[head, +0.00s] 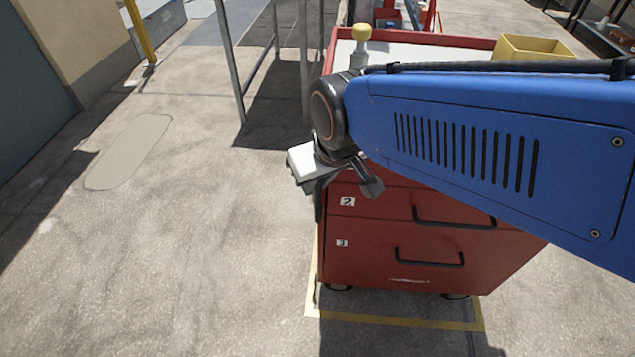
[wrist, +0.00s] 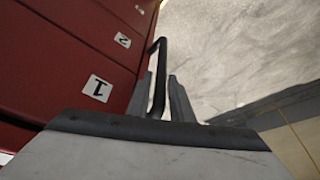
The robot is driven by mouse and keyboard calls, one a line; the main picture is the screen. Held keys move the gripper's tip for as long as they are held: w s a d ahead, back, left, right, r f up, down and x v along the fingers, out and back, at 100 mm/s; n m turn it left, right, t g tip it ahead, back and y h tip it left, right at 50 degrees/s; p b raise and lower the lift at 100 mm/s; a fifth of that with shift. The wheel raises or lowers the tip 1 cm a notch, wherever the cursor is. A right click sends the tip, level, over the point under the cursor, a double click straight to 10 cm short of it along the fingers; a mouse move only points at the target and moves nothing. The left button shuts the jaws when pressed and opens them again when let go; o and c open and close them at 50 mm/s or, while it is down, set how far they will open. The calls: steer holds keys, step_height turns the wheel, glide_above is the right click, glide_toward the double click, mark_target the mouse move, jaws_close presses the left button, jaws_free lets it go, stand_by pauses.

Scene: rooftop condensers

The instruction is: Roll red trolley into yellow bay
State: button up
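The red trolley (head: 375,268) stands upright, with numbered drawers and black drawer handles on its front. In the head view its lower front lies inside the yellow bay outline (head: 400,322), close behind the front line; the bay's rear is hidden. My gripper (head: 318,203) is at the trolley's front left edge, partly hidden by my own wrist. In the wrist view the black handle (wrist: 158,62) runs between the fingers of my gripper (wrist: 160,95), which sit close together around it. Drawer labels 1 and 2 show beside it on the red trolley (wrist: 70,60).
A yellow open box (head: 535,48) and a yellow-knobbed post (head: 361,40) are at the trolley's top. A grey metal frame (head: 238,70) stands behind left. A yellow post (head: 140,30) is farther left. The concrete floor on the left is clear.

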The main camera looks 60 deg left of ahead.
steer(key=v, duration=1.5)
steer(key=shift+d, duration=0.1)
steer(key=w+d+m+t, duration=0.2)
steer(key=w+d+m, duration=0.2)
steer(key=w+d, duration=1.2)
steer(key=w+d+f+m+h, duration=0.1)
steer(key=w+d+m, duration=0.1)
steer(key=w+d, duration=0.45)
steer(key=w+d+f+m, duration=0.15)
steer(key=w+d, duration=0.25)
steer(key=d, duration=0.5)
steer(key=d+f+m+t+h, duration=0.1)
steer(key=d+f+m, duration=0.15)
steer(key=d, duration=0.65)
steer(key=d+f+m+t+h, duration=0.1)
steer(key=d+m, duration=0.2)
steer(key=d, duration=0.6)
steer(key=s+d+f+m, duration=0.2)
steer(key=s+d+f, duration=0.1)
steer(key=d, duration=0.3)
steer(key=s+d+f+m+h, duration=0.1)
steer(key=s+d+f+m, duration=0.1)
steer(key=s+d+f, duration=0.2)
steer(key=d, duration=0.3)
steer(key=shift+s+m+t, duration=0.15)
steer(key=shift+m+t, duration=0.15)
steer(key=shift+d, duration=0.1)
